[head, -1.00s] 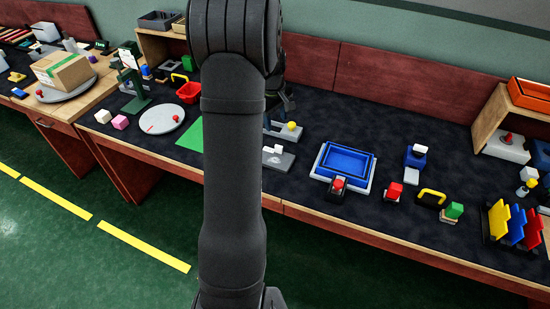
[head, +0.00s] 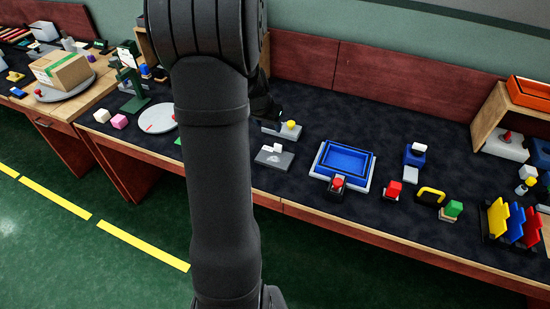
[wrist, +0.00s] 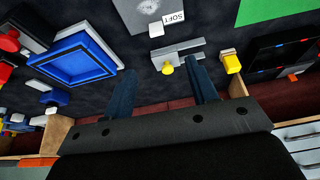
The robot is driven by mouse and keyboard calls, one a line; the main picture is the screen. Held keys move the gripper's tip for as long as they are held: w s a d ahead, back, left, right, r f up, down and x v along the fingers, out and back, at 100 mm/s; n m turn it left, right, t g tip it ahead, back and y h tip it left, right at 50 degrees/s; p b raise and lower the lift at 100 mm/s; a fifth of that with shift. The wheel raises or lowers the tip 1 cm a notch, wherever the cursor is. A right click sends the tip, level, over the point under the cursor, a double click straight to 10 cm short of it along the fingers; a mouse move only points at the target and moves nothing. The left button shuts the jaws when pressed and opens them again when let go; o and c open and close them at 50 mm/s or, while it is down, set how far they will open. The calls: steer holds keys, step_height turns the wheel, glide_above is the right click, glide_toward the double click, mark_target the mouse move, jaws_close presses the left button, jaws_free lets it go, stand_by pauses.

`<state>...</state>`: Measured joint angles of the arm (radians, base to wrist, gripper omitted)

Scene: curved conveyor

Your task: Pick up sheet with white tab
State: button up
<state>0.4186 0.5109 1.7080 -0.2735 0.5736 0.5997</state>
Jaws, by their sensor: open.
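A flat grey sheet (head: 274,157) with a small white tab (head: 278,148) lies on the dark bench top, just right of my arm in the head view. In the wrist view, a grey sheet (wrist: 147,10) at the top edge, partly cut off, has a white tab (wrist: 156,29) and a label reading SOFT beside it. My gripper (wrist: 163,65) is open, with its two dark blue fingers apart and nothing held. In the head view my gripper is mostly hidden behind my arm.
A blue tray (head: 346,160) stands right of the sheet. A green sheet (wrist: 263,10) lies at the wrist view's top right. Red back panels (head: 400,75) edge the bench.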

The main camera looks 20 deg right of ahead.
glide_above(278, 145)
steer(key=s+a, duration=0.1)
steer(key=a, duration=0.1)
step_height(278, 145, down, 10)
steer(key=shift+s+a, duration=0.1)
steer(key=shift+a, duration=0.05)
steer(key=x, duration=0.3)
steer(key=shift+s+d+f, duration=0.15)
steer(key=shift+d+f, duration=0.2)
steer(key=shift+w+d+f, duration=0.2)
steer(key=shift+w+f, duration=0.05)
steer(key=shift+f, duration=0.35)
steer(key=c, duration=1)
